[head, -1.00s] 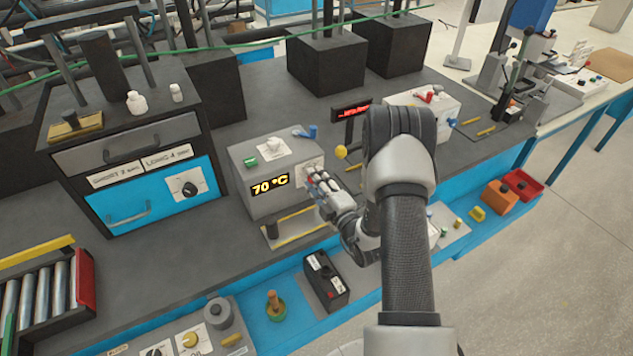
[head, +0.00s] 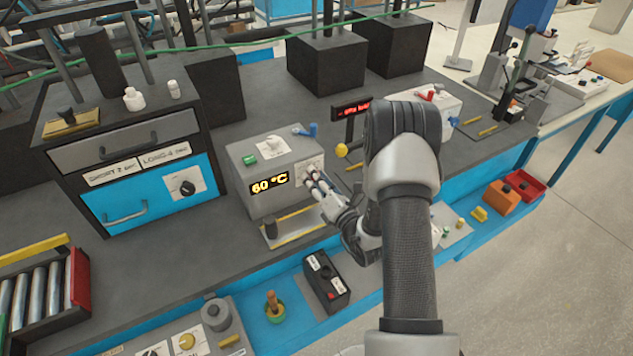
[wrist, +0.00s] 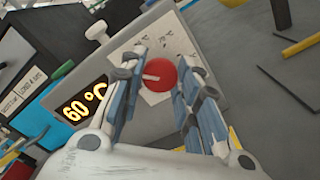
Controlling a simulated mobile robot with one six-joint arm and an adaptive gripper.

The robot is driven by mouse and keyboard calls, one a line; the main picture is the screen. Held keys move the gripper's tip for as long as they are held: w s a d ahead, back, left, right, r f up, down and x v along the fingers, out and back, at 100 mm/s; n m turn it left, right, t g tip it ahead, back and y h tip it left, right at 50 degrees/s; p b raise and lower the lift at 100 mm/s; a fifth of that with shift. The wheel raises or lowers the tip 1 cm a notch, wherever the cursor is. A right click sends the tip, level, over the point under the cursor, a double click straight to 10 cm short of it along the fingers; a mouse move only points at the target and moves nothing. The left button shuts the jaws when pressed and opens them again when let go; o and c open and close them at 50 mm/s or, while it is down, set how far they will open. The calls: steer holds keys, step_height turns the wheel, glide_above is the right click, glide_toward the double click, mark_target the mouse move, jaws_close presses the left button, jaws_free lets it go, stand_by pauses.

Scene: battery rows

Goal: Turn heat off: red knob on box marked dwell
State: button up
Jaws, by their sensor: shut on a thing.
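The red knob (wrist: 158,74), with a pale pointer line, sits on a white marked plate on the side of a grey box (head: 250,204). The box's display (head: 269,183) reads 60 °C; it also shows in the wrist view (wrist: 82,103). My gripper (head: 311,174) is at this side of the box, its fingers shut around the knob, one on each side in the wrist view (wrist: 160,60). In the head view my fingers hide the knob. The small marks around the knob are too small to read, and I cannot make out the word dwell.
A green button (head: 249,160), a white knob (head: 272,142) and a blue lever (head: 308,129) are on the box top. A drawer cabinet (head: 148,133) stands left. A red-lit sign (head: 351,111) stands behind my arm. A black box (head: 326,281) lies in front.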

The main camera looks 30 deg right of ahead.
steer(key=shift+n+b, duration=1.65)
steer(key=shift+n, duration=2.95)
steer(key=o, duration=1.1)
steer(key=s, duration=1.2)
steer(key=shift+d, duration=0.2)
